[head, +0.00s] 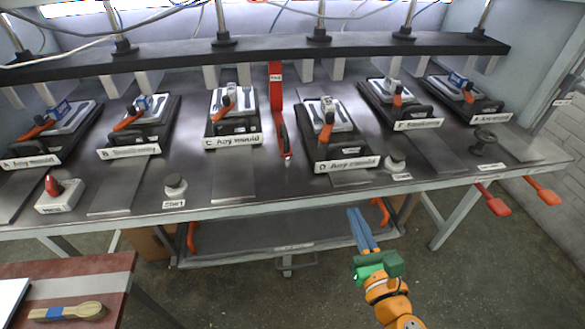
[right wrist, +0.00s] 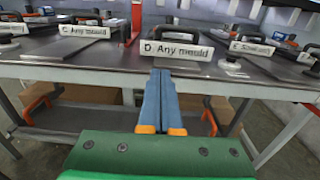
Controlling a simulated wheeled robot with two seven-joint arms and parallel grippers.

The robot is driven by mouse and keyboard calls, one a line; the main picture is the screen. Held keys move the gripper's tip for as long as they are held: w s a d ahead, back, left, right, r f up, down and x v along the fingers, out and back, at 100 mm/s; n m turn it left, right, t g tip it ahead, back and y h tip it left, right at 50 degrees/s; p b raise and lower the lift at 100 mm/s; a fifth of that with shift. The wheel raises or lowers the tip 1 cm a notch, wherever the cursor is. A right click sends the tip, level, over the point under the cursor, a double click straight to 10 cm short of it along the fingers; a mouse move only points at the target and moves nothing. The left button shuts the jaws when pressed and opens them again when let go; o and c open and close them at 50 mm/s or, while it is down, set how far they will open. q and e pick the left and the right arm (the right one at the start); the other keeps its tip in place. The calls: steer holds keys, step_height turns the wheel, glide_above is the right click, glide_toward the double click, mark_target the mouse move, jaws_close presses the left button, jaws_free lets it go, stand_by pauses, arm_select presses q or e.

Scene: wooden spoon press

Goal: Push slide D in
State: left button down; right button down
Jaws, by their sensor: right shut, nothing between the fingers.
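Slide D (head: 335,130) is a black plate carrying a mould with an orange-handled clamp. It lies on the metal press table, right of the middle in the head view. Its white label "D. Any mould" (head: 347,164) faces me at its front, and the label also shows in the right wrist view (right wrist: 176,50). My right gripper (head: 363,230) has blue fingers that are shut and empty. It is in front of the table edge, below slide D in the head view, and apart from it. In the right wrist view the fingertips point toward the label. My left gripper is not in view.
The press table edge (head: 230,213) lies between my right gripper and the slide. Slides C (head: 233,127) and E (head: 412,115) flank slide D.

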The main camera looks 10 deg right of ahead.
steer(key=p, duration=0.1)
glide_toward(337, 164)
steer(key=w, duration=0.7)
steer(key=shift+a, duration=0.15)
steer(key=shift+s, duration=0.1)
